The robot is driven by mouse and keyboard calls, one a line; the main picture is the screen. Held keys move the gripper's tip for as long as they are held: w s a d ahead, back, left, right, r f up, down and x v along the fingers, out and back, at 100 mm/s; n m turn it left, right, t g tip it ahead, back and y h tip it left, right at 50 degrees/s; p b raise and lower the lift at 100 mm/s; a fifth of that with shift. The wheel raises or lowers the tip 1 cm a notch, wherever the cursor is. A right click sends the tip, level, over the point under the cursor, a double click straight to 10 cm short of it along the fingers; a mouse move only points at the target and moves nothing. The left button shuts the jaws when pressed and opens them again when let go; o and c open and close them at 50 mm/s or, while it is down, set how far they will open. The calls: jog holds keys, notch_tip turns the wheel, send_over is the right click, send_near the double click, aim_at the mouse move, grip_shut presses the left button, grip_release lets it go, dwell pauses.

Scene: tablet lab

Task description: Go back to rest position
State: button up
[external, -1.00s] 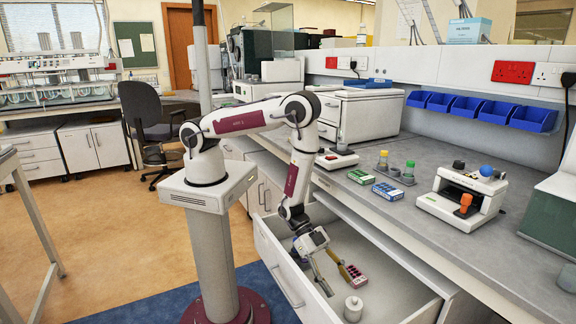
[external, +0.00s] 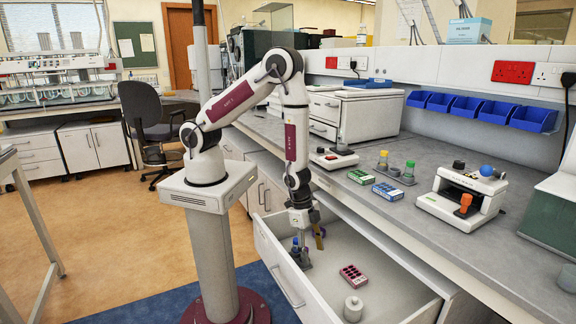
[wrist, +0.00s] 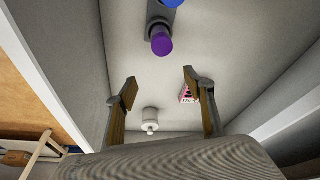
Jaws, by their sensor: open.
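My gripper (external: 308,244) points down over the open drawer (external: 397,275), below the bench edge. In the wrist view my gripper (wrist: 158,88) has its two fingers wide apart with nothing between them. A white lidded jar (external: 353,308) stands in the drawer, and also in the wrist view (wrist: 150,120).
A holder with a purple-capped item (wrist: 161,42) and a blue-capped one is in the drawer, partly behind my gripper in the external view. The drawer front (external: 280,272) stands out over the floor.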

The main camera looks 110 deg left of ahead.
jog(key=s+a+r+n+t, duration=0.1)
jog(key=s+r, duration=0.6)
jog(key=r, duration=0.7)
jog(key=s+a+r+n+t, duration=0.1)
jog(key=s+r, duration=0.5)
jog(key=r, duration=0.8)
jog(key=s+a+r+n+y, duration=0.1)
jog(key=s+r, duration=0.6)
jog(key=r, duration=0.7)
jog(key=shift+s+a+n+t, duration=0.4)
jog(key=shift+a+n, duration=0.4)
jog(key=shift+a, duration=0.55)
